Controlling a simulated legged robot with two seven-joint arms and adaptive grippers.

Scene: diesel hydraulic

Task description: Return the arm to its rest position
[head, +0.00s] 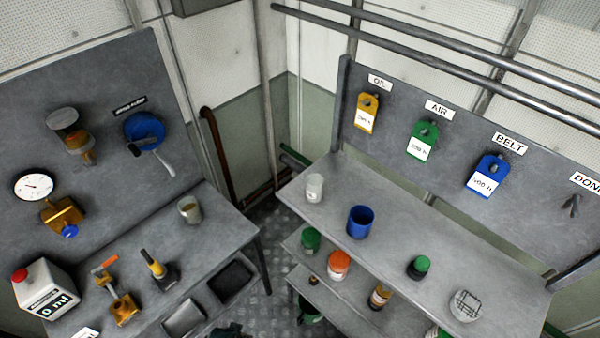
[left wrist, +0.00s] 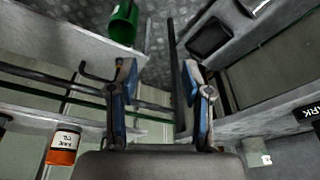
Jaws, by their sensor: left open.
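My left gripper (left wrist: 160,75) shows in the left wrist view, its two blue-padded fingers spread apart with nothing between them. Floor and a dark post show beyond the fingers. The gripper stands clear of the shelves on either side in that view. In the head view I cannot clearly make out either arm; a small dark shape at the bottom edge is too cut off to name. My right gripper is in neither view.
A workbench (head: 222,232) with an oil jug (head: 45,288) stands left. A shelf unit (head: 410,240) with a blue cup (head: 361,222) stands right; floor (head: 268,235) shows between them. The wrist view shows a green container (left wrist: 123,22) and an orange jar (left wrist: 63,145).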

